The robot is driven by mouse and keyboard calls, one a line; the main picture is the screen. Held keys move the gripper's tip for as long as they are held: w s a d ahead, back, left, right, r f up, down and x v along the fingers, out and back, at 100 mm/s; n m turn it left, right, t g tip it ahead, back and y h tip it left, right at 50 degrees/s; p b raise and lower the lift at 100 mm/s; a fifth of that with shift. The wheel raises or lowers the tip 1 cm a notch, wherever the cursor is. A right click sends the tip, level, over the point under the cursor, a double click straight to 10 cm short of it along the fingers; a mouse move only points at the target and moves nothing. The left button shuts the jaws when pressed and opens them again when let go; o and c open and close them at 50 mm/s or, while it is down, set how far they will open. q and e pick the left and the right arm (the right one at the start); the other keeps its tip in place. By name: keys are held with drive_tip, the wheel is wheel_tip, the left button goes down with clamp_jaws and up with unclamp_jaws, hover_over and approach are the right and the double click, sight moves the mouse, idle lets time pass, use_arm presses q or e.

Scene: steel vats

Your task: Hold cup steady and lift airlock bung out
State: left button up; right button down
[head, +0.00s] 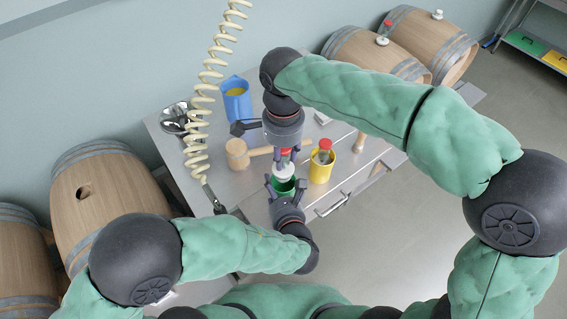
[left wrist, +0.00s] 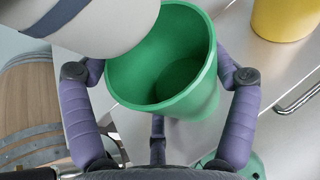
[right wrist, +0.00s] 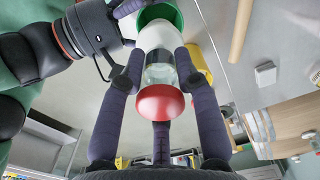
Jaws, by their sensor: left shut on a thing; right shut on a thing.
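The green cup (head: 285,187) is at the table's front edge. My left gripper (head: 287,192) is shut around it, with one finger on each side in the left wrist view (left wrist: 160,80). The airlock has a red cap (right wrist: 160,102), a clear body (right wrist: 160,70) and a white bung (right wrist: 157,37). My right gripper (right wrist: 158,75) is shut on the airlock from above. The bung (left wrist: 95,22) hangs above the cup's rim, to its upper left in the left wrist view. The visible inside of the green cup (left wrist: 175,65) looks empty.
A yellow cup (head: 320,172) with another red-capped airlock (head: 324,150) stands just right of the green cup. A coiled hose (head: 196,130) hangs at left. Barrels (head: 108,195) stand around.

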use_arm(q)
drive_tip(key=shift+s+a+f, duration=0.1)
drive_tip(key=shift+s+f, duration=0.05)
drive_tip(key=shift+f, duration=0.15)
drive_tip(key=o, duration=0.8)
drive_tip(key=shift+o, duration=0.7)
drive_tip(key=shift+r, duration=0.15)
drive_tip(key=shift+r, duration=0.1)
